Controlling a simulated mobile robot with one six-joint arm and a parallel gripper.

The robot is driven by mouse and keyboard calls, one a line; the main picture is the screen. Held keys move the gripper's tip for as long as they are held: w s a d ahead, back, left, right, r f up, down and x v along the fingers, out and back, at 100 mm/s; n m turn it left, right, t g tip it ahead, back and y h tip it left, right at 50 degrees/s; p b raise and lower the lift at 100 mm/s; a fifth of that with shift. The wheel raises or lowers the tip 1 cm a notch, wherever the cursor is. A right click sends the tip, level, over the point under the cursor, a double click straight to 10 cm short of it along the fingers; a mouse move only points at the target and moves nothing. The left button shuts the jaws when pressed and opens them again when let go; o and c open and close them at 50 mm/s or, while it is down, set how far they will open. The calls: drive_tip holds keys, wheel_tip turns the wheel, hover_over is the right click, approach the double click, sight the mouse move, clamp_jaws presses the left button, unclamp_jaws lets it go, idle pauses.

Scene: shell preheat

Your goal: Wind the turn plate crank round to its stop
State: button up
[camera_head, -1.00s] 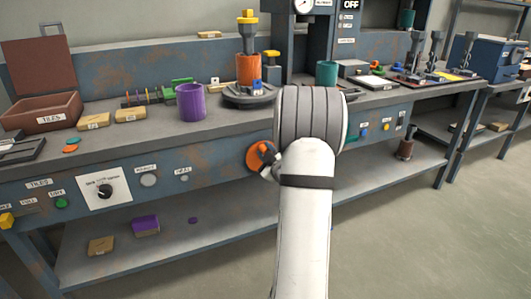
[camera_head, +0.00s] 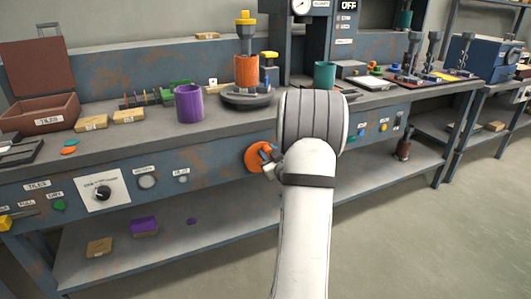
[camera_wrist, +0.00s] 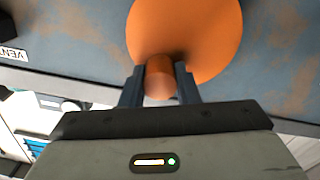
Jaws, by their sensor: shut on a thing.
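The orange round crank (camera_head: 257,157) is on the front panel of the bench, partly hidden by my arm in the head view. In the wrist view its orange disc (camera_wrist: 205,30) fills the top middle, and its knob (camera_wrist: 159,78) sticks out toward me. My gripper (camera_wrist: 160,84) is shut on this knob, one finger on each side; it also shows at the crank's lower right in the head view (camera_head: 271,168). The turn plate (camera_head: 246,98) is a dark round plate on the bench top, with an orange cylinder (camera_head: 246,70) with a yellow top standing on it.
A purple cup (camera_head: 189,103) stands left of the turn plate and a teal cup (camera_head: 324,74) right of it. A dial (camera_head: 102,193) and buttons line the front panel. A lower shelf (camera_head: 240,204) runs beneath.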

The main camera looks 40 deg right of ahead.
drive_tip(key=m, duration=0.2)
drive_tip(key=d+m, duration=0.1)
drive_tip(key=shift+s+f+m+p, duration=0.15)
drive_tip(key=shift+f+m+p, duration=0.25)
drive_tip(key=shift+s+d+f+m+p, duration=0.15)
drive_tip(key=shift+f+m+p, duration=0.3)
drive_tip(key=shift+m, duration=1)
drive_tip(key=shift+w+d+f+m+p, duration=0.1)
drive_tip(key=shift+d+f+m+p, duration=0.3)
drive_tip(key=shift+m, duration=1.1)
drive_tip(key=shift+s+d+f+m+p, duration=0.1)
drive_tip(key=shift+f+m+p, duration=0.4)
drive_tip(key=shift+m, duration=0.95)
drive_tip(key=shift+f, duration=0.1)
drive_tip(key=o, duration=1)
drive_tip(key=p+v, duration=0.1)
drive_tip(key=v, duration=0.6)
drive_tip(key=shift+s+a, duration=0.1)
drive_tip(key=shift+s, duration=0.3)
